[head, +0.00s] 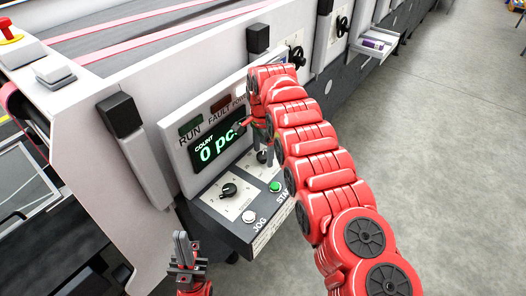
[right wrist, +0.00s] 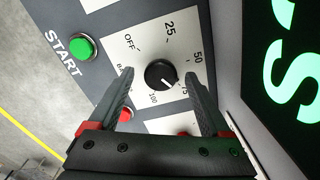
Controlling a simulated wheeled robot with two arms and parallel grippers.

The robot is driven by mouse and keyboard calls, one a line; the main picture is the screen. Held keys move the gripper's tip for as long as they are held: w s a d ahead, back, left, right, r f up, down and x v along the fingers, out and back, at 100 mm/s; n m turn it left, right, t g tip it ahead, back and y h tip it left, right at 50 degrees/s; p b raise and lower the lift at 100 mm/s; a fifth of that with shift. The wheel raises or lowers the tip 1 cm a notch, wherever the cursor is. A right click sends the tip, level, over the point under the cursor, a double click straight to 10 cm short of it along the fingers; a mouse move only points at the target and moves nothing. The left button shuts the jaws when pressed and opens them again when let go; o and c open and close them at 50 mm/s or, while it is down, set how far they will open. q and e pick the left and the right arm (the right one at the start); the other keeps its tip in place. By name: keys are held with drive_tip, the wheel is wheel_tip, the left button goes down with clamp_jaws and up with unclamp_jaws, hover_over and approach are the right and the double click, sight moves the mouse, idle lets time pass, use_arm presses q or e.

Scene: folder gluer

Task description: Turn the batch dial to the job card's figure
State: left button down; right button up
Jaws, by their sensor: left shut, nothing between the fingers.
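The batch dial is a black knob (right wrist: 160,74) on a white plate (right wrist: 122,46) marked OFF, 25, 50, 75 and 100. Its white pointer line points to the lower right in the right wrist view, near 75. In the head view the dial (head: 262,157) is partly hidden by my right arm. My right gripper (right wrist: 159,74) is open, with its fingers on either side of the knob and gaps showing. My left gripper (head: 181,238) is shut and empty, in front of the panel at the lower left. I cannot make out a job card figure.
The display (head: 217,143) reads COUNT 0 pcs. A second dial (head: 228,190), a white JOG button (head: 249,216) and a green START button (head: 275,186) are close by on the panel. The grey floor (head: 450,150) at right is clear.

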sight(263, 155)
drive_tip(key=shift+r, duration=0.4)
wheel_tip(263, 155, up, 3)
drive_tip(key=shift+f+p, duration=0.15)
drive_tip(key=shift+p, duration=0.45)
wheel_tip(263, 155, up, 14)
drive_tip(key=p, duration=1.3)
drive_tip(key=shift+p, duration=0.4)
drive_tip(key=shift+f, duration=0.1)
